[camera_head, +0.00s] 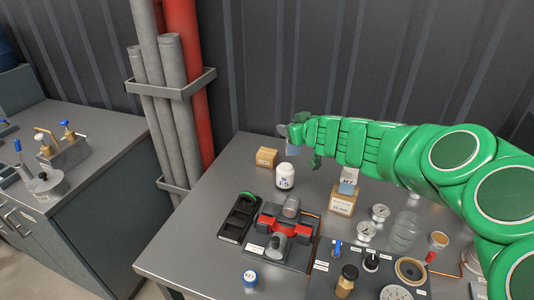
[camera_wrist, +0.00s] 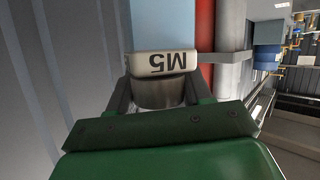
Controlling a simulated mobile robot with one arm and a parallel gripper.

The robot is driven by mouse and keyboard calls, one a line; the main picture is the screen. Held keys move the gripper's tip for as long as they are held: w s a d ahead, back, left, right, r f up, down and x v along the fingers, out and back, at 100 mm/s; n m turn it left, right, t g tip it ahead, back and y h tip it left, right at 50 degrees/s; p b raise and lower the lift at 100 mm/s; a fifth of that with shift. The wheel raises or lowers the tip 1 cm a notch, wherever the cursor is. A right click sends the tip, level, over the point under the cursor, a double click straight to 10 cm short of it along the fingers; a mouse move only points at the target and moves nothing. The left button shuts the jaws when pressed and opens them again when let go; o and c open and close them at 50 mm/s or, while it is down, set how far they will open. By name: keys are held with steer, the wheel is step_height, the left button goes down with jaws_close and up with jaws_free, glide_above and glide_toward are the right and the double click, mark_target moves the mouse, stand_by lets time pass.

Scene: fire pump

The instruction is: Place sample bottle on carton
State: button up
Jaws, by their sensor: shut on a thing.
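My gripper (camera_head: 299,136) is raised above the back of the grey bench in the head view. In the wrist view my gripper (camera_wrist: 160,92) is shut on a sample bottle with a white label reading M5 (camera_wrist: 163,64). Its pale blue part (camera_wrist: 165,25) extends away from the fingers. In the head view the held bottle (camera_head: 293,150) is partly hidden by the gripper. A small brown carton (camera_head: 266,157) sits on the bench, below and left of the gripper. A larger brown box with a white label (camera_head: 341,205) stands to the right, with a small labelled thing (camera_head: 348,178) at its top.
A white bottle (camera_head: 285,177) stands between the two boxes. A black tray (camera_head: 238,218), a red and grey pump unit (camera_head: 285,230), gauges (camera_head: 380,212) and a clear jar (camera_head: 404,231) crowd the bench. Red and grey pipes (camera_head: 183,80) rise behind its left edge.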

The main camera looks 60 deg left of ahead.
steer(key=shift+s+a+r+n+g, duration=0.25)
steer(key=shift+s+a+n+g, duration=0.2)
steer(key=shift+s+n+g, duration=0.05)
steer(key=shift+s+a+r+n+g+h, duration=0.5)
steer(key=shift+s+a+r+n+g, duration=1.5)
steer(key=shift+r, duration=0.9)
steer(key=w+a+f, duration=0.3)
steer(key=a+f, duration=0.9)
steer(key=f, duration=0.2)
steer(key=shift+w, duration=0.4)
steer(key=shift+a+f, duration=0.1)
steer(key=shift+f, duration=0.1)
steer(key=shift+w+a+f, duration=0.1)
steer(key=shift+a+f, duration=0.1)
steer(key=shift+f, duration=1.6)
